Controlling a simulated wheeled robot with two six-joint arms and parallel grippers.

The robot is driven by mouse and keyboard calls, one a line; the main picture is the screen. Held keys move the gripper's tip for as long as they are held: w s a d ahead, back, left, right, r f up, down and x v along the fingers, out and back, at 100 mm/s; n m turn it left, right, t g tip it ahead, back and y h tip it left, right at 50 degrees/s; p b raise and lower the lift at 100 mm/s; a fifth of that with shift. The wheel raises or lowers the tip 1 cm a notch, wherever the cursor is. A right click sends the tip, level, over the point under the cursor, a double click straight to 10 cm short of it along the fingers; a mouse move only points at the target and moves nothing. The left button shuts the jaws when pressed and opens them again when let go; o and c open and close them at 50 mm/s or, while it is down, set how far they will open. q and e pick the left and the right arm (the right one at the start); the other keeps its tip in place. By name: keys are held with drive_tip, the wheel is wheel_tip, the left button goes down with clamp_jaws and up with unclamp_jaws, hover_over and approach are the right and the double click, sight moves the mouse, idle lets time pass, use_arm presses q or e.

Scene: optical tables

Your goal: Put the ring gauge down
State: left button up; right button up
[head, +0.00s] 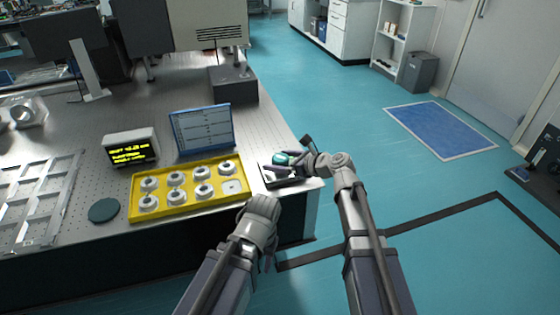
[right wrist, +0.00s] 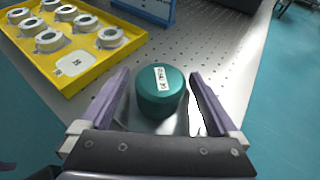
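A teal round piece (right wrist: 160,92) with a white label on top stands between the fingers of my right gripper (right wrist: 160,74). I take it for the ring gauge, though no hole shows in its top. Narrow gaps show between it and the fingers, so the gripper looks open around it.
A yellow tray (head: 165,212) with several white rings and one empty labelled spot lies left of the dark tray. Behind it are a blue-framed screen (head: 203,130) and a small display (head: 131,147). A dark green disc (head: 103,210) lies further left. The table edge is close on the right.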

drive_tip(key=shift+r, duration=0.2)
drive_tip(key=p+v, duration=0.4)
drive_tip(key=v, duration=0.6)
drive_tip(key=shift+s+r, duration=0.1)
drive_tip(key=shift+s, duration=0.1)
drive_tip(key=shift+p+v, duration=0.45)
drive_tip(key=shift+v, duration=0.4)
